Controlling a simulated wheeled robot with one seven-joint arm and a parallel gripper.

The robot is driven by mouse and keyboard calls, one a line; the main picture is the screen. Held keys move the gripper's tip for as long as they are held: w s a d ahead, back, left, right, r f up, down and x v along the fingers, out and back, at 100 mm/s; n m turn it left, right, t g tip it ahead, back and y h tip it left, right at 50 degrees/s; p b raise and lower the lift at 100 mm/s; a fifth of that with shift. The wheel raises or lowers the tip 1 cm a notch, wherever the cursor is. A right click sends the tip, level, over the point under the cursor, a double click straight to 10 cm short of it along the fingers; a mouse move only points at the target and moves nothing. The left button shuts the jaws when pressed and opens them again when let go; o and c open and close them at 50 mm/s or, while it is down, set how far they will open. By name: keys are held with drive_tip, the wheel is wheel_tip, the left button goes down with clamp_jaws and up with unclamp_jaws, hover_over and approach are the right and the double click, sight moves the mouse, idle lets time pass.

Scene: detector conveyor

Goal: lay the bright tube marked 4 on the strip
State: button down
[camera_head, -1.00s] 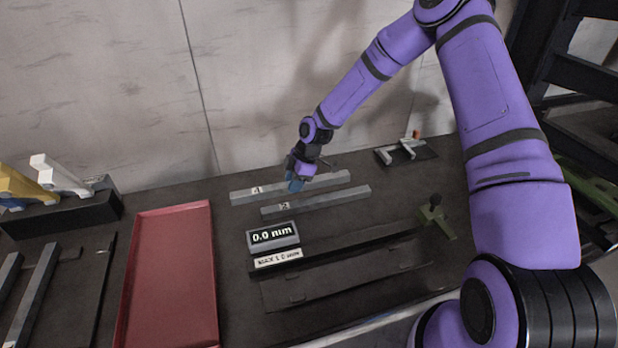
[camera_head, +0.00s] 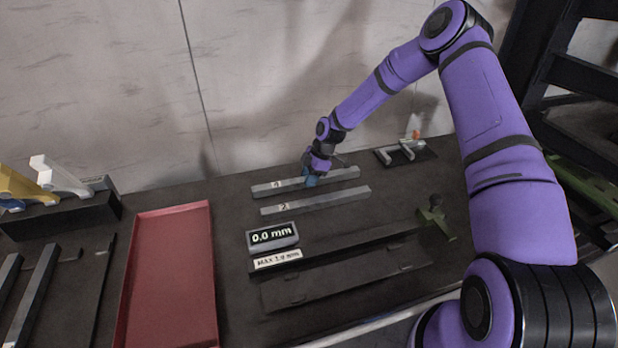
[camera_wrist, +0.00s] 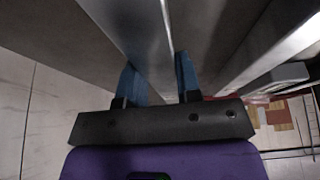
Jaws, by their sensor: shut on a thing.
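The grey tube marked 4 (camera_head: 335,176) is at the back of the dark table, its white label near its left end. My gripper (camera_head: 310,180) is around its middle and shut on it. In the wrist view, the blue fingers (camera_wrist: 157,72) stand on either side of the tube (camera_wrist: 140,30). I cannot tell whether the tube is clear of the table. A similar tube marked 2 (camera_head: 325,200) lies just in front, roughly parallel. Nearer the front is a long flat dark strip (camera_head: 345,285), with nothing seen lying on it.
A readout (camera_head: 272,236) shows 0.0 mm, above a "MAX 1.0 mm" label (camera_head: 277,259). A green clamp-like part (camera_head: 437,222) stands at the strip's right. A red tray (camera_head: 170,280) lies left. A dark fixture with grey brackets (camera_head: 405,153) is at the back right.

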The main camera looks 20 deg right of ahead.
drive_tip(key=shift+f, duration=0.15)
drive_tip(key=c, duration=0.8)
unclamp_jaws()
drive_tip(key=v, duration=1.2)
drive_tip(key=s+r+m+h, duration=0.2)
drive_tip(key=s+r, duration=0.2)
drive_tip(key=r, duration=0.4)
drive_tip(key=s+r+m+h, duration=0.1)
drive_tip(key=s+r+m, duration=0.1)
drive_tip(key=s+r, duration=0.35)
drive_tip(key=s+r+m+t+h, duration=0.1)
drive_tip(key=s+r+m, duration=0.1)
drive_tip(key=s+r, duration=0.4)
drive_tip(key=s+r+m+t+h, duration=0.1)
drive_tip(key=s+r+m, duration=0.25)
drive_tip(key=r, duration=0.45)
drive_tip(key=s+d+r+m+t, duration=0.1)
drive_tip(key=s+r+m, duration=0.2)
drive_tip(key=s, duration=0.9)
drive_tip(key=s+d+r+m+t, duration=0.1)
drive_tip(key=s+r+m, duration=0.3)
drive_tip(key=s, duration=0.8)
drive_tip(key=shift+r+m+t, duration=0.3)
drive_tip(key=shift+m+t, duration=0.3)
drive_tip(key=shift+m, duration=0.15)
